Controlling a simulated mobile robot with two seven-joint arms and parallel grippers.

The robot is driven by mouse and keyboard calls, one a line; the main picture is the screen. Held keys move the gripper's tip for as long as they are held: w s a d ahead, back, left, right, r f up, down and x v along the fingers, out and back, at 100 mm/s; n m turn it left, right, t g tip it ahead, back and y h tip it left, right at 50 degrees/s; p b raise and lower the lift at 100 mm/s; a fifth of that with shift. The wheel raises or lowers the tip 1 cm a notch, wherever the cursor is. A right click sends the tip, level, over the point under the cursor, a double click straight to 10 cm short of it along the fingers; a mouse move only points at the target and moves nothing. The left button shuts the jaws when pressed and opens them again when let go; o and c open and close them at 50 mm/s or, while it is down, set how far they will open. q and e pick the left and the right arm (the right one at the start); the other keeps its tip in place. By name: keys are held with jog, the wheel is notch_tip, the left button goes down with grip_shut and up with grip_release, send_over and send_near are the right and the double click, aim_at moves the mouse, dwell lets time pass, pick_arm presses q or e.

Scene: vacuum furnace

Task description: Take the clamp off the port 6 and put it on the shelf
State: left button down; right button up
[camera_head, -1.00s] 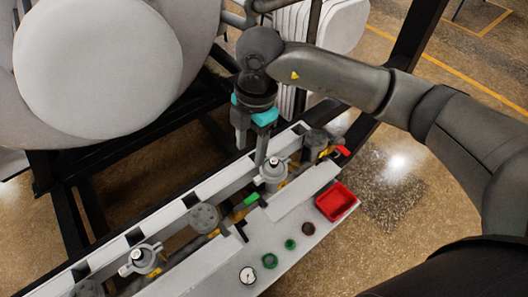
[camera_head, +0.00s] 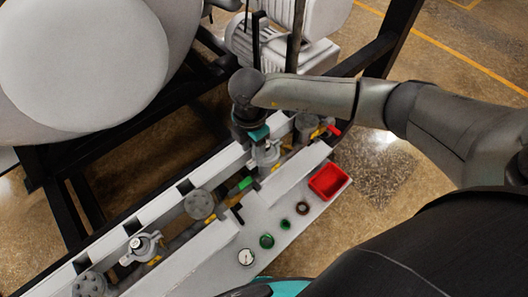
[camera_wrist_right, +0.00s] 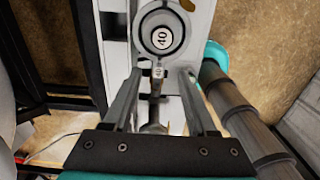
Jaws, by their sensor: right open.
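My right gripper (camera_head: 264,148) is open, pointing down over a grey clamped port (camera_head: 268,157) on the white rail in the head view. In the right wrist view the two fingers of the right gripper (camera_wrist_right: 159,72) stand on either side of a small metal part with a stem, below a round cap marked 40 (camera_wrist_right: 162,39). I cannot tell whether the fingers touch it. No port number is readable. A white shelf-like ledge (camera_head: 262,222) runs along the near side of the rail. My left gripper does not show.
A red tray (camera_head: 329,182), a dark ring (camera_head: 302,208), a green ring (camera_head: 267,241) and a gauge (camera_head: 246,257) are on the ledge. Another clamped port (camera_head: 143,246) is to the lower left. A red handle (camera_head: 333,130) lies beyond the gripper. A large pale vessel (camera_head: 85,65) stands left.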

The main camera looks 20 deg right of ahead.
aim_at(252, 161)
jog(key=shift+a+f, duration=0.1)
jog(key=shift+f, duration=1.8)
jog(key=shift+w, duration=0.1)
grip_shut()
